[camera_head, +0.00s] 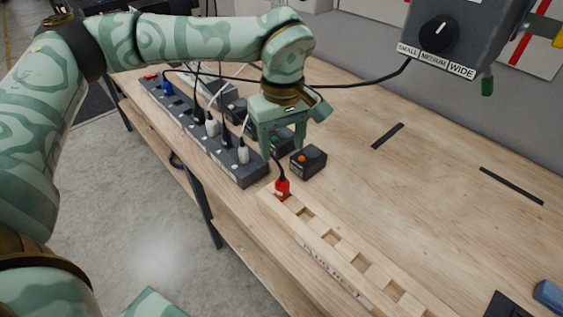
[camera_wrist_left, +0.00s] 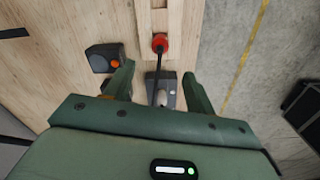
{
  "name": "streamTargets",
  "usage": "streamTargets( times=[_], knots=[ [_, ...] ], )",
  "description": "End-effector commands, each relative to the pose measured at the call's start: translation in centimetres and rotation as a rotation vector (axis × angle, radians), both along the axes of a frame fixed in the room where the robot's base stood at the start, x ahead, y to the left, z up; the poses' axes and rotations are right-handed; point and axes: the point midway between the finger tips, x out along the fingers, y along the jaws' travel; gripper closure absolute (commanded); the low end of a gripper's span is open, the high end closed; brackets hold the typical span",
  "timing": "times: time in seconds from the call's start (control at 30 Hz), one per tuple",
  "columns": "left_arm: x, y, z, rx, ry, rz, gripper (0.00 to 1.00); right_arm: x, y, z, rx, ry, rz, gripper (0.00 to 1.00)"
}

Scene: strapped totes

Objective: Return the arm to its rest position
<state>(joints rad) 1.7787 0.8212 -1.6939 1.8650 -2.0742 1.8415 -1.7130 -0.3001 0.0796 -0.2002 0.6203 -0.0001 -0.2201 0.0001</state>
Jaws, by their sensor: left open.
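My left arm reaches in from the left in the head view. My left gripper (camera_head: 283,140) is open and empty, above the table near the end of the power strip. Its two fingers also show in the left wrist view (camera_wrist_left: 160,85), apart, with a dark cable visible between them. My right gripper is not in view.
A grey power strip (camera_head: 248,174) holds several plugs and cables. A small dark box with an orange button (camera_head: 308,161) stands beside the gripper. The slotted wooden block (camera_head: 318,246) runs along the front edge. A dial box (camera_head: 438,38) hangs upper right. The right tabletop is mostly clear.

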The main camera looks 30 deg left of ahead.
Motion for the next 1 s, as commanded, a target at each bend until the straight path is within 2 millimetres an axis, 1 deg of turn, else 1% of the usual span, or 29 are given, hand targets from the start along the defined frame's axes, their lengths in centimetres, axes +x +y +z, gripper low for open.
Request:
streamTargets(
  times=[0.03,0.1,0.2,0.3,0.43,0.47,0.53,0.57,0.67,0.7,0.73,0.77,0.8,0.87,0.9,0.93,0.97,1.0],
  knots=[
    [0.1,0.0,1.3,0.0,-0.005,0.001,0.45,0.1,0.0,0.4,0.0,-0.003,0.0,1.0],
    [0.0,0.0,2.5,0.0,-0.002,0.0,0.45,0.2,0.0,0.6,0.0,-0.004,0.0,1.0],
    [0.0,0.0,3.5,0.0,-0.001,0.0,0.45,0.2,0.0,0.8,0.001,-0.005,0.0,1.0],
    [0.0,0.0,4.0,0.001,0.001,0.0,0.45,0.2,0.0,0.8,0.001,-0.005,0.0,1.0],
    [0.0,-0.1,4.1,-0.001,0.002,-0.002,0.45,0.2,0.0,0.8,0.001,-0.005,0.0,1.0],
    [-0.1,-0.3,3.9,-0.007,0.004,-0.005,0.45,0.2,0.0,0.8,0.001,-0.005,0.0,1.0],
    [-0.3,-1.5,3.2,-0.044,0.01,-0.024,0.45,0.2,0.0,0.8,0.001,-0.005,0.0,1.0],
    [-0.6,-2.5,2.7,-0.073,0.015,-0.036,0.45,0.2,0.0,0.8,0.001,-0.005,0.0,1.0],
    [-2.3,-7.8,0.6,-0.25,0.051,-0.088,0.45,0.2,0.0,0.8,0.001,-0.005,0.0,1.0],
    [-3.4,-10.7,-0.1,-0.357,0.077,-0.101,0.45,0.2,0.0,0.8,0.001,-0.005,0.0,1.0],
    [-4.5,-13.1,-0.5,-0.451,0.103,-0.104,0.45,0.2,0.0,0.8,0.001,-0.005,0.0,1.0],
    [-5.7,-15.6,-0.5,-0.555,0.134,-0.099,0.45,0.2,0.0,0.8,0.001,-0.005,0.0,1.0],
    [-7.5,-18.9,-0.1,-0.705,0.184,-0.077,0.45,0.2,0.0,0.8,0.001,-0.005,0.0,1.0],
    [-10.0,-23.5,1.7,-0.958,0.283,-0.006,0.45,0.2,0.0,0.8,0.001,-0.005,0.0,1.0],
    [-11.2,-25.9,3.6,-1.133,0.363,0.072,0.45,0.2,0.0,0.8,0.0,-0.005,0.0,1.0],
    [-11.9,-27.2,5.3,-1.259,0.427,0.143,0.45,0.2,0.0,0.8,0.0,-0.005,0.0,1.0],
    [-12.1,-28.1,7.1,-1.384,0.492,0.227,0.45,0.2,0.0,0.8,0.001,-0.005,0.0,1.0],
    [-11.8,-28.7,9.4,-1.543,0.586,0.356,0.45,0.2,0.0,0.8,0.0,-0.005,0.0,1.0]
  ],
)
